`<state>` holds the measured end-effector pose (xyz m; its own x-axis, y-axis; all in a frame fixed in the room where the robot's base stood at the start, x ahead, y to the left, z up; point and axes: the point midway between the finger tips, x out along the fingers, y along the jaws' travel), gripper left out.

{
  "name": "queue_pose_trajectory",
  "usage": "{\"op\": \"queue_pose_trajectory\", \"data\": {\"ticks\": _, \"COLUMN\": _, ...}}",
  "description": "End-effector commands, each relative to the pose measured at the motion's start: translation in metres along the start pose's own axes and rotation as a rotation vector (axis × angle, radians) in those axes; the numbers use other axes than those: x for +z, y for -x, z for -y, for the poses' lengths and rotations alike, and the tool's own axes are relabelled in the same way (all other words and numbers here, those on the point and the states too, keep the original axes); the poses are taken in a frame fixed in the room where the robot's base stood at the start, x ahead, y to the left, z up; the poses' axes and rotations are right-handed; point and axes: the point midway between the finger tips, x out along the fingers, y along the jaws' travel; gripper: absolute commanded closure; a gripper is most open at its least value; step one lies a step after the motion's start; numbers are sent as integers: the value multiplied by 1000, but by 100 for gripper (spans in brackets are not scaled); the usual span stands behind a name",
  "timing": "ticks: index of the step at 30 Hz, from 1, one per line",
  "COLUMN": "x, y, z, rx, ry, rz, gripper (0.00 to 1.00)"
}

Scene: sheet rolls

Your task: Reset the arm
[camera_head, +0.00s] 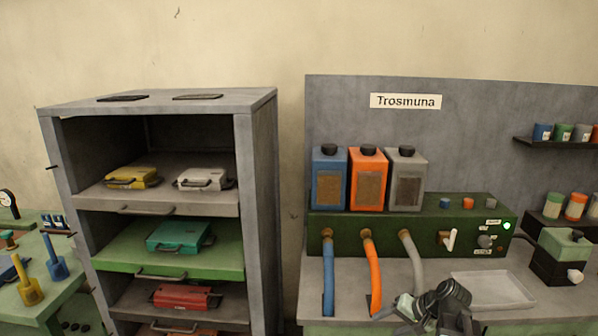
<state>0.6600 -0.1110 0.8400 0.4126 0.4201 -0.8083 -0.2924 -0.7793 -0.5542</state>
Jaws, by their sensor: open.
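My gripper (412,308) shows at the bottom of the head view, right of centre, with dark arm parts beside it. It is open, and I see nothing held in it. It is in front of the grey bench top, near the lower end of the grey hose (412,262). The lower part of my arm is cut off by the frame's bottom edge.
A green machine (380,228) carries blue, orange and grey canisters, hoses and a switch. A pale tray (490,291) lies right of my arm. A grey shelf unit (258,180) with several coloured cases stands left. A green table (65,290) holds tools.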

Motion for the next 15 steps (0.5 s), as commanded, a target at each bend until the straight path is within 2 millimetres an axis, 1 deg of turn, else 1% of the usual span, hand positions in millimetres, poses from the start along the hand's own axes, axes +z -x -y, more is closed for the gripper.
{"op": "queue_pose_trajectory", "data": {"ticks": 1, "x": 26, "y": -38, "z": -6, "rx": 50, "ry": 50, "rz": 52, "gripper": 35}}
{"op": "queue_pose_trajectory", "data": {"ticks": 3, "x": 51, "y": -63, "z": -7, "rx": 122, "ry": 108, "rz": 110, "gripper": 35}}
{"op": "queue_pose_trajectory", "data": {"ticks": 6, "x": 81, "y": -92, "z": -10, "rx": 213, "ry": 180, "rz": 177, "gripper": 35}}
{"op": "queue_pose_trajectory", "data": {"ticks": 9, "x": 107, "y": -115, "z": -14, "rx": 298, "ry": 245, "rz": 230, "gripper": 35}}
{"op": "queue_pose_trajectory", "data": {"ticks": 12, "x": 128, "y": -132, "z": -19, "rx": 374, "ry": 302, "rz": 271, "gripper": 35}}
{"op": "queue_pose_trajectory", "data": {"ticks": 15, "x": 145, "y": -145, "z": -22, "rx": 438, "ry": 350, "rz": 301, "gripper": 35}}
